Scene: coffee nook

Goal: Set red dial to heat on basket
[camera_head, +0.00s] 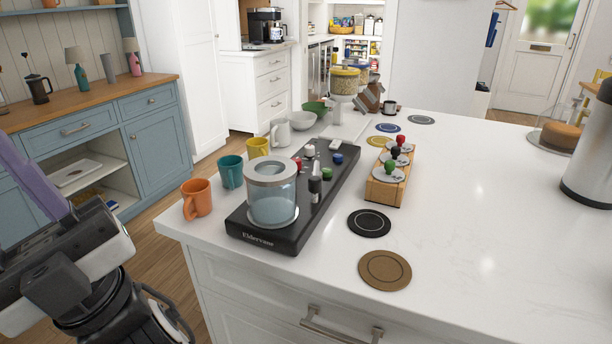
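A black appliance base (251,233) with light lettering on its front lies on the white counter. A clear glass vessel with a grey rim (271,193) stands on its near end. Small knobs sit behind the vessel: a red one (297,163), a green one (326,173) and a blue one (338,159). Dial markings are too small to read. Part of my arm shows at lower left, apart from the counter; my gripper's fingertips are not visible.
Orange (197,199), teal (231,171) and yellow (257,147) mugs line the counter's left edge. Black (369,223) and brown (385,270) coasters lie in front. A grey cylinder (590,150) and a glass-domed cake (560,136) stand right. The counter's right front is clear.

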